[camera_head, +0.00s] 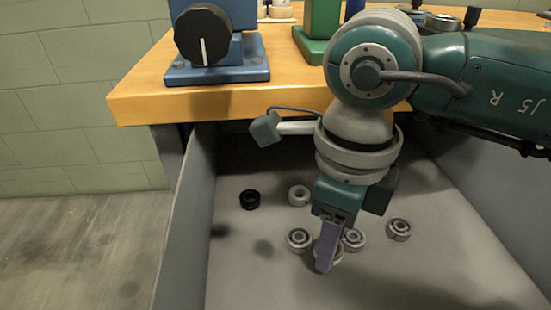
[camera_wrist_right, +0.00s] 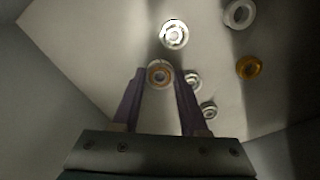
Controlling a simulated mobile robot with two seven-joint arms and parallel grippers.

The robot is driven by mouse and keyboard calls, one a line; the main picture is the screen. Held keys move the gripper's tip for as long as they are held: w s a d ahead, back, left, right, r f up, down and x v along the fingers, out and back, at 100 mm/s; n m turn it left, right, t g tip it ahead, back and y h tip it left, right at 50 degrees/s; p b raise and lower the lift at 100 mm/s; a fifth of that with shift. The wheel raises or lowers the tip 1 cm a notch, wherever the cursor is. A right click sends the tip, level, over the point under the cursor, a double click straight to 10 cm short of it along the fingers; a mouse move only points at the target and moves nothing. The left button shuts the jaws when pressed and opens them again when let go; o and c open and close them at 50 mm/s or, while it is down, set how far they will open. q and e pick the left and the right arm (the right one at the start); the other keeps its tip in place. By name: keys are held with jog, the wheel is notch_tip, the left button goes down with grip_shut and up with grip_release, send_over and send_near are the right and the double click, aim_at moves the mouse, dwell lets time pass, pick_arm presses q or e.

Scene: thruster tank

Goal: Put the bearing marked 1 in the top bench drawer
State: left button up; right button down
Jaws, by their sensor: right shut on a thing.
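The open drawer (camera_head: 440,270) below the bench top is grey inside, with several ring-shaped parts on its floor. My right gripper (camera_head: 326,262) points down inside it with purple fingers. In the wrist view its fingertips (camera_wrist_right: 159,84) close on the two sides of a bearing (camera_wrist_right: 160,73) with a brownish centre. In the head view the fingers largely hide this bearing (camera_head: 337,257); whether it touches the floor I cannot tell. Other bearings lie close by: one on the left (camera_head: 299,239), one just right (camera_head: 353,239), one farther right (camera_head: 398,229). No number is legible. My left gripper is out of view.
A black ring (camera_head: 250,200) and a pale ring (camera_head: 299,195) lie farther back in the drawer. The drawer's left wall (camera_head: 185,220) stands close. The wooden bench top (camera_head: 140,98) is above, with a blue knobbed fixture (camera_head: 218,70) and a green fixture (camera_head: 318,25). The drawer's front floor is clear.

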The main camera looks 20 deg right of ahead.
notch_tip(320, 180, down, 2)
jog(key=shift+f, duration=0.25)
jog(key=shift+f+b, duration=0.2)
jog(key=shift+b, duration=0.2)
jog(key=c, duration=0.7)
grip_release()
jog(key=shift+r, duration=0.1)
